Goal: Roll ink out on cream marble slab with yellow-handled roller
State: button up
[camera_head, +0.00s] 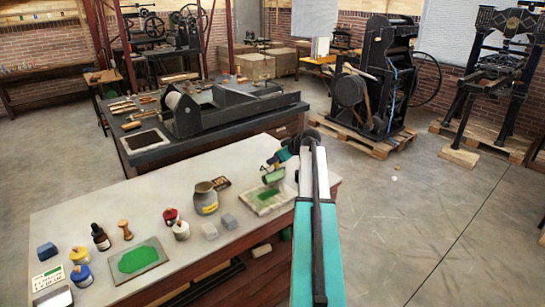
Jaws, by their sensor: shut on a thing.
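The cream marble slab (252,207) lies on the pale table's right part, with a patch of green ink on its middle. A roller (273,177) with a green-coated drum is at the slab's far edge. I cannot tell whether the drum touches the slab. My gripper (279,160) is shut on the roller, just above and behind the drum. The roller's handle is mostly hidden by the gripper, and its colour is too small to make out.
A grey slab (146,268) with green ink lies at the table's front left. A jar (205,198), ink pots, a dark bottle (100,237) and grey blocks (210,231) stand left of the cream slab. A flatbed press (230,107) stands behind the table.

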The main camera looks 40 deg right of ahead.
jog(key=s+f, duration=0.2)
jog(key=s, duration=0.6)
jog(key=shift+s+a+f, duration=0.3)
jog(key=shift+s+a, duration=0.05)
jog(key=shift+s, duration=0.05)
dwell(0.5)
jog(key=shift+f+b, duration=0.4)
jog(key=shift+b, duration=0.1)
dwell(1.1)
jog(key=shift+w, duration=0.1)
jog(key=shift+w+d+f+b, duration=0.1)
jog(key=shift+w+b, duration=0.65)
jog(key=shift+w, duration=1.2)
